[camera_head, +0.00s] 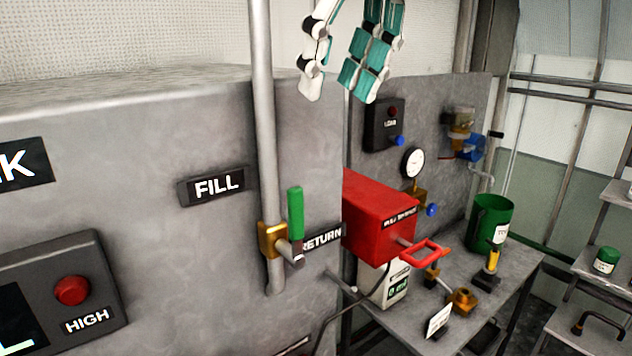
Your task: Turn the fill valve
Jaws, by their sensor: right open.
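The fill valve is a brass body (272,240) on a vertical grey pipe (263,120), with an upright green handle (296,212) on its front right. The FILL label (217,186) is to its left on the grey tank wall, and the RETURN label (322,238) is partly behind the valve to its right. My right gripper (335,88) hangs from the top edge, open, its white and teal fingers pointing down. In the picture it is above and right of the green handle, clearly apart from it, with nothing between its fingers. My left gripper is not in view.
A red box (378,215) with a red pull handle (425,253) juts out right of the valve. A bench (510,275) holds a green bin (490,222) and small fittings. A panel with a red button (72,290) is at the lower left.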

